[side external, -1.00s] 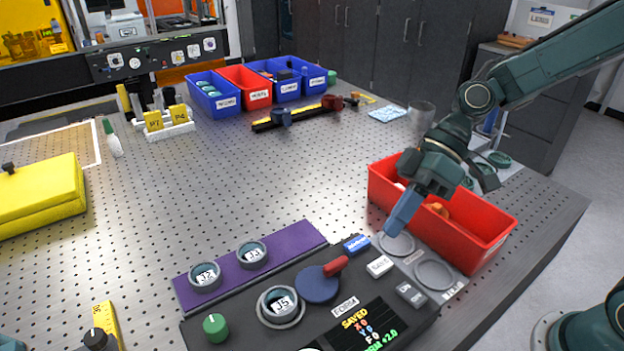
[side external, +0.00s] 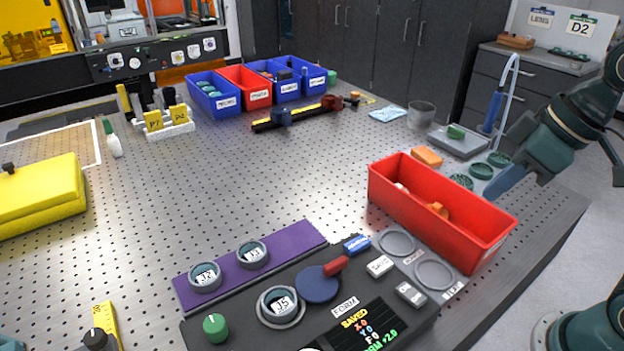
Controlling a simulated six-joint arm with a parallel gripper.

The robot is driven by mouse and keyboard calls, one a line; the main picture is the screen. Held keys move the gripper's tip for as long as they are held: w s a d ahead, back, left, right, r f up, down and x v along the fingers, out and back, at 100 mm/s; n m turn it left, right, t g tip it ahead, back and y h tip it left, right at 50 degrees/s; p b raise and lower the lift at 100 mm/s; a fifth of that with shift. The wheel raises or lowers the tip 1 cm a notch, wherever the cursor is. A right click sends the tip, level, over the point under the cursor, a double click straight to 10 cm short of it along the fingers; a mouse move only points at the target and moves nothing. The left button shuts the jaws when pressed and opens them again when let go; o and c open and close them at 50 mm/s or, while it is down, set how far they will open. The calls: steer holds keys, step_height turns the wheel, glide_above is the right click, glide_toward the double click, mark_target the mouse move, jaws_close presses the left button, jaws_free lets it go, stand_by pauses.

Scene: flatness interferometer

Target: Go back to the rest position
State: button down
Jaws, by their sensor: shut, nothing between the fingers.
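My gripper (side external: 503,186) is at the right of the side external view, above the table's right edge, just right of the red bin's far end. Its jaws are shut with nothing held, and it points down and to the left. The red bin (side external: 440,228) stands open on the table and holds a few small things, one of them orange (side external: 437,209). The control panel (side external: 330,300) lies in front, with a blue knob with a red handle, two empty round recesses and a lit display reading SAVED.
Green round pieces (side external: 481,171) and an orange block (side external: 427,157) lie close by my gripper. A scale-like plate (side external: 460,141) with a green block and a glass beaker (side external: 421,115) stand behind. A yellow case (side external: 40,195) is at left. The perforated table's middle is clear.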

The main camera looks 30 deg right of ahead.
steer(key=s+d+r+m+t+h, duration=0.1)
steer(key=s+d+m, duration=0.2)
steer(key=s+d, duration=0.1)
steer(key=shift+s+r+h, duration=0.25)
steer(key=shift+h, duration=0.15)
stand_by(1.4)
